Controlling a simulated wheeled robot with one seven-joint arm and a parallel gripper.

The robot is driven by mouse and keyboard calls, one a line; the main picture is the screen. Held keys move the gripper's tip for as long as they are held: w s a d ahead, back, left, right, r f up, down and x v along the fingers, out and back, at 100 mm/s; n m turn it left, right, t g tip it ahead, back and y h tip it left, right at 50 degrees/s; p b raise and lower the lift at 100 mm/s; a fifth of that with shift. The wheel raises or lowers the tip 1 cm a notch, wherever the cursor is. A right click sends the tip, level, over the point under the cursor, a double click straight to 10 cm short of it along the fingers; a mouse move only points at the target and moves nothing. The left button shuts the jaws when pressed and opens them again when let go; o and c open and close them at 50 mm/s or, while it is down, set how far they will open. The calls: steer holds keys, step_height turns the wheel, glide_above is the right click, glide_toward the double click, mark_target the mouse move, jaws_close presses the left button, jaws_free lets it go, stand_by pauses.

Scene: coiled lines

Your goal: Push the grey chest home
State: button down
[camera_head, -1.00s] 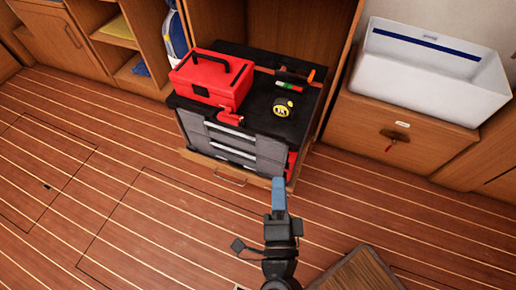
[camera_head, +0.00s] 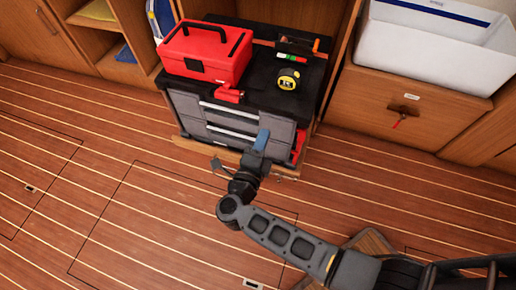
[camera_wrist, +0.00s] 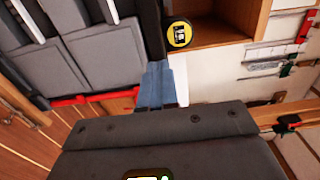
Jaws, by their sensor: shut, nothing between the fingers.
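The grey chest (camera_head: 187,112) is a drawer chest with grey fronts, pale handles and a black top. It stands in a wooden cupboard bay, its front near the bay's wooden front edge. My gripper (camera_head: 262,139) is shut and empty, its blue fingers in front of the right part of the chest's front. In the wrist view the blue fingers (camera_wrist: 156,86) lie beside the chest's grey drawers (camera_wrist: 97,60). I cannot tell whether they touch. On the chest's top are a red toolbox (camera_head: 206,52), a yellow tape measure (camera_head: 288,80) and small tools.
A white bin (camera_head: 420,50) stands on a wooden cabinet (camera_head: 400,110) to the right. Open shelves (camera_head: 98,30) with a blue-and-white bottle are at the left. A wooden object (camera_head: 368,243) is near the bottom right.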

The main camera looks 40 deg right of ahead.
mark_target(298, 48)
steer(key=x, duration=0.7)
steer(key=shift+w+d, duration=0.25)
steer(key=shift+d, duration=0.05)
steer(key=shift+b, duration=0.3)
steer(key=b+x, duration=1.1)
steer(key=x, duration=2)
steer(key=shift+w+d+f, duration=0.15)
steer(key=shift+d, duration=0.15)
steer(key=shift+w+d, duration=0.35)
steer(key=shift+d+r, duration=0.1)
steer(key=shift+r, duration=0.15)
steer(key=shift+d, duration=0.2)
